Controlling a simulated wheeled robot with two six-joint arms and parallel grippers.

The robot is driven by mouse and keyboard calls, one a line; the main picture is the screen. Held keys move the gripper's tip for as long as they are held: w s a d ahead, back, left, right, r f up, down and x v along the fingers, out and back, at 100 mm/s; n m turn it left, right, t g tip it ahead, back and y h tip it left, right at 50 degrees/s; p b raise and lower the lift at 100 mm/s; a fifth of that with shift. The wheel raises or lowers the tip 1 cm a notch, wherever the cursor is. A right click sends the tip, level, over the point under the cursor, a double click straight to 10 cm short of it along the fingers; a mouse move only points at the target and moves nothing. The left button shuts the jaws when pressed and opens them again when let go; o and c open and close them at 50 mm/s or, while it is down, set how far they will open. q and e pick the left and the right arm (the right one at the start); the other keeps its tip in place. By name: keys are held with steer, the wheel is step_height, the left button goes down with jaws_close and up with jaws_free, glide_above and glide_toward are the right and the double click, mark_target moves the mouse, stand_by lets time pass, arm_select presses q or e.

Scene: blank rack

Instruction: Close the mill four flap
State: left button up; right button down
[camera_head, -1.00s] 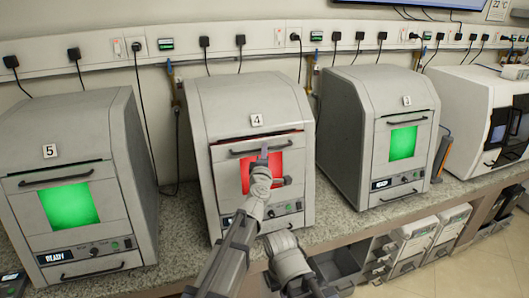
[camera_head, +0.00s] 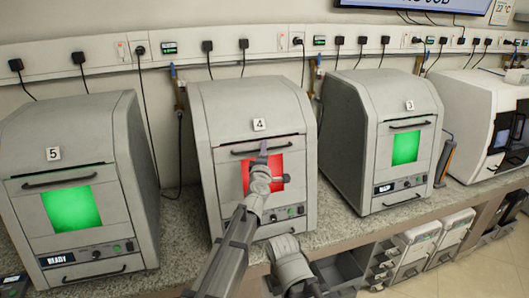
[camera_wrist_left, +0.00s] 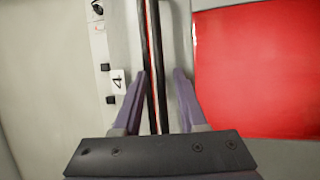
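Mill four (camera_head: 215,115) is the grey machine in the middle with a "4" label. Its front flap (camera_head: 230,160) has a red-lit window and a dark handle bar along its top; a thin dark seam with a reddish trace shows above it. It looks almost or fully shut; I cannot tell which. My left gripper (camera_head: 263,147) is at the handle. In the left wrist view its purple fingers (camera_wrist_left: 160,90) are apart, with the dark handle bar (camera_wrist_left: 159,60) and seam showing between them. Whether they touch the handle is unclear.
Mill five (camera_head: 85,120) stands left and mill three (camera_head: 365,115) right, both with green windows and flaps shut. A white machine (camera_head: 475,110) is at far right. Cables hang from the wall rail behind. Speckled worktop (camera_head: 178,235) shows between the mills; drawers (camera_head: 415,245) sit below.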

arm_select(q)
steer(key=shift+s, duration=0.1)
steer(key=s, duration=0.7)
steer(key=shift+s+a+f+b, duration=0.25)
steer(key=shift+s+a+b, duration=0.05)
steer(key=shift+s, duration=0.05)
